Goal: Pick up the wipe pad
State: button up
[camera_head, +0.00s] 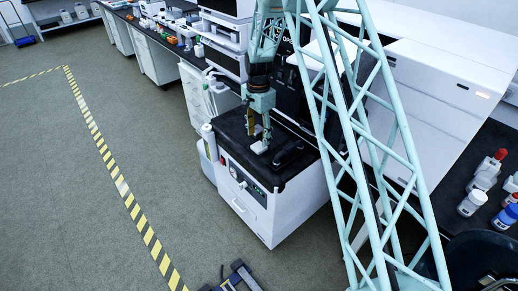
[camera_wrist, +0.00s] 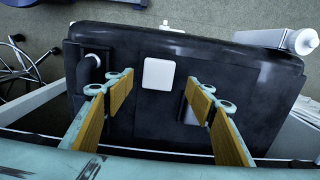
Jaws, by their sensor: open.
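The wipe pad (camera_wrist: 158,74) is a small white square lying flat on the black top (camera_wrist: 140,122) of a white cabinet. In the wrist view it lies ahead of my gripper (camera_wrist: 161,94), whose two fingers with tan pads are spread apart on either side of its line. Nothing is between the fingers. In the head view my gripper (camera_head: 258,136) points down over the cabinet top, and the white pad (camera_head: 259,147) shows at the fingertips. I cannot tell from this view whether the fingers touch it.
The white cabinet (camera_head: 262,205) stands at the end of a long bench. A white bottle (camera_wrist: 301,41) is beside the black top. Bottles with coloured caps (camera_head: 472,203) stand on a dark bench at right. The floor at left is clear, with a striped tape line (camera_head: 122,187).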

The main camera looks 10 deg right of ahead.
aim_at(259, 146)
jog(key=shift+s+d+f+b, duration=0.1)
jog(key=shift+f+b, duration=0.35)
jog(key=shift+f, duration=0.85)
jog(key=shift+d+f+b, duration=0.1)
jog(key=shift+f+b, duration=0.3)
jog(key=shift+f, duration=0.9)
jog(key=shift+c, duration=0.2)
jog(key=c, duration=0.8)
